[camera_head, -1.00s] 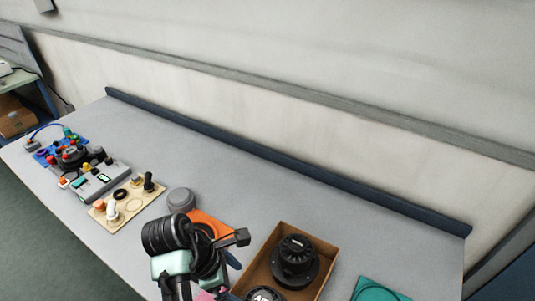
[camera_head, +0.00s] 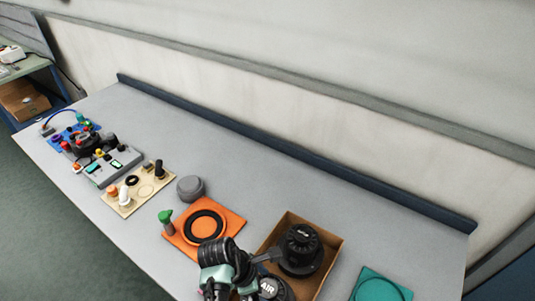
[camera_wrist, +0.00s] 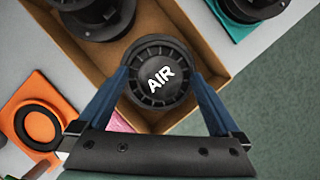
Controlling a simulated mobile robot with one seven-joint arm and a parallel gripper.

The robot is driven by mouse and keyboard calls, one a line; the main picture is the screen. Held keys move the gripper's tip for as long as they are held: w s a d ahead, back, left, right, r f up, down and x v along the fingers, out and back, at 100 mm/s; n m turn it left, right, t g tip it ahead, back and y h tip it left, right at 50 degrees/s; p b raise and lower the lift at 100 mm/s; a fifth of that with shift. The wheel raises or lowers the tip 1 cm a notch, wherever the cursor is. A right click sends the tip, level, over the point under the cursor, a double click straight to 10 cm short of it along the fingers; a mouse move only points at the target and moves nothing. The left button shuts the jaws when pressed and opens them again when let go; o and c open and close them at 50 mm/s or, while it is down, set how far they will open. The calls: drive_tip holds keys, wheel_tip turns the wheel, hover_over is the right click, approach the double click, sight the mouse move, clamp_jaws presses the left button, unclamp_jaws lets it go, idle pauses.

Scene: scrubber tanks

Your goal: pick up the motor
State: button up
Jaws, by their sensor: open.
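A black round motor marked "AIR" (camera_wrist: 160,76) sits in an open cardboard box, and its top also shows in the head view (camera_head: 269,288) at the bottom edge. A second black motor-like unit with a wide flange (camera_head: 300,246) stands in the same box; it is partly cut off in the wrist view (camera_wrist: 92,14). My gripper (camera_wrist: 160,82) is open, its two blue fingers on either side of the "AIR" motor in the picture. I cannot tell whether they touch it. The motor's lower part is hidden.
The cardboard box (camera_head: 330,262) has raised walls around both units. An orange mat with a black ring (camera_head: 235,217) lies left of it, a teal mat (camera_head: 362,274) right. A grey round cap (camera_head: 190,187) and several fixtures stand farther left. The table's back has a raised dark edge (camera_head: 290,148).

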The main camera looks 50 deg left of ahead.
clamp_jaws()
drive_tip(key=shift+w+a+r, duration=0.1)
drive_tip(key=shift+w+r, duration=0.05)
idle(0.5)
drive_tip(key=shift+r, duration=0.15)
